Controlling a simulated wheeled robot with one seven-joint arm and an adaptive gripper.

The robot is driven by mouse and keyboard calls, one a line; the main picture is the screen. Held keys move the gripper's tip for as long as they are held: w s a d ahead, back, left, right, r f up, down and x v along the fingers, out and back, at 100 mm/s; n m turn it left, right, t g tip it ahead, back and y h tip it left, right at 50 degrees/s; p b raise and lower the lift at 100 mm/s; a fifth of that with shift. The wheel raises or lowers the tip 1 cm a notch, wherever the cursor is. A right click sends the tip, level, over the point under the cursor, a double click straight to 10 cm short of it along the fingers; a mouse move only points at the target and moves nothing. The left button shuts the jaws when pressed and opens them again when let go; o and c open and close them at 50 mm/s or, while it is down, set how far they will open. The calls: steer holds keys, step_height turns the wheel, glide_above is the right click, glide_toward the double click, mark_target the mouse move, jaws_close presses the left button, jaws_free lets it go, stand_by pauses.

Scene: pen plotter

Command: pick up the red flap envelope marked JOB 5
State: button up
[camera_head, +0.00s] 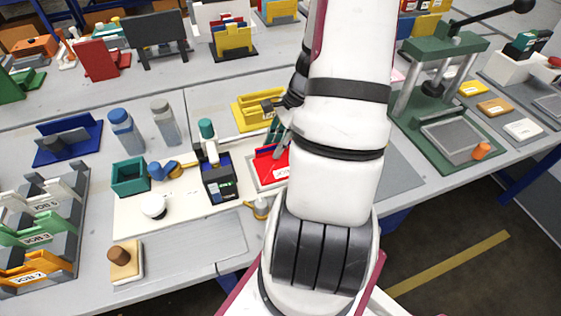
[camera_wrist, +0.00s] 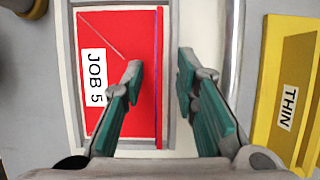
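The red flap envelope (camera_wrist: 125,40) lies flat in a pale grey-edged frame in the wrist view, with a white label reading JOB 5 (camera_wrist: 95,78). A thin purple line runs down near its right edge. In the head view the red envelope (camera_head: 266,168) is partly hidden by my arm. I cannot tell whether either finger touches. In the head view my gripper is mostly hidden behind the arm.
A yellow holder marked THIN (camera_wrist: 288,90) stands right of the envelope. A dark-blue device (camera_head: 218,178) stands left of it in the head view. A green press (camera_head: 440,110) is to the right, and a rack of JOB envelopes (camera_head: 75,225) is at far left.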

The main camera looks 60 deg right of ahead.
jaws_close()
steer(key=shift+r, duration=0.15)
steer(key=shift+r+p, duration=0.8)
steer(key=shift+r, duration=0.05)
steer(key=shift+s+r+p, duration=0.1)
steer(key=shift+r+p, duration=0.65)
steer(key=shift+r, duration=0.15)
steer(key=s+a, duration=0.1)
steer(key=s, duration=0.2)
steer(key=s+a, duration=0.2)
steer(key=s, duration=0.1)
steer(key=s+a+r, duration=0.1)
steer(key=s+a, duration=0.1)
steer(key=s, duration=0.1)
steer(key=shift+s+p, duration=0.25)
steer(key=shift+p, duration=0.1)
steer(key=s+p, duration=0.1)
steer(key=p, duration=0.1)
steer(key=s+a+p, duration=0.1)
steer(key=s+p, duration=0.1)
steer(key=p, duration=0.1)
steer(key=s+a+p, duration=0.1)
steer(key=p, duration=0.2)
steer(key=shift+s+a+r, duration=0.15)
steer(key=shift+s+r, duration=0.05)
steer(key=shift+s, duration=0.1)
